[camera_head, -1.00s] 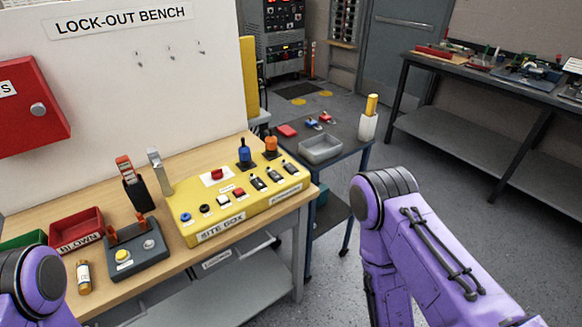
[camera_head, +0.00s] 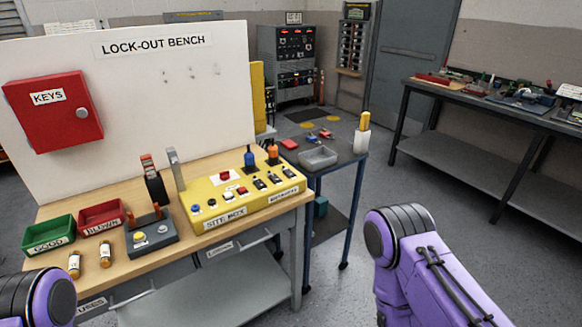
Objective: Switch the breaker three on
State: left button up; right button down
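The yellow site box (camera_head: 215,212) sits on the wooden lock-out bench. A row of small black switches (camera_head: 260,184) runs along its right part, several in all. Their numbers and positions are too small to read, so I cannot tell which one is breaker three. A blue lever (camera_head: 250,157) and an orange lever (camera_head: 273,152) stand at its back edge. A tall panel with rows of dark units (camera_head: 352,45) stands by the far wall, also too small to read. Only purple links of my two arms show, at the lower left and lower right. Both grippers are out of view.
A grey switch unit (camera_head: 152,236), a green bin (camera_head: 48,236), a red bin (camera_head: 101,216) and loose fuses (camera_head: 105,254) share the bench. A grey cart (camera_head: 345,150) with a tray (camera_head: 318,157) stands to the right. Open floor lies between it and a far table (camera_head: 470,98).

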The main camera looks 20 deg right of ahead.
aim_at(289, 172)
jog(key=z, duration=0.7)
jog(key=i, duration=0.6)
jog(key=u, duration=0.95)
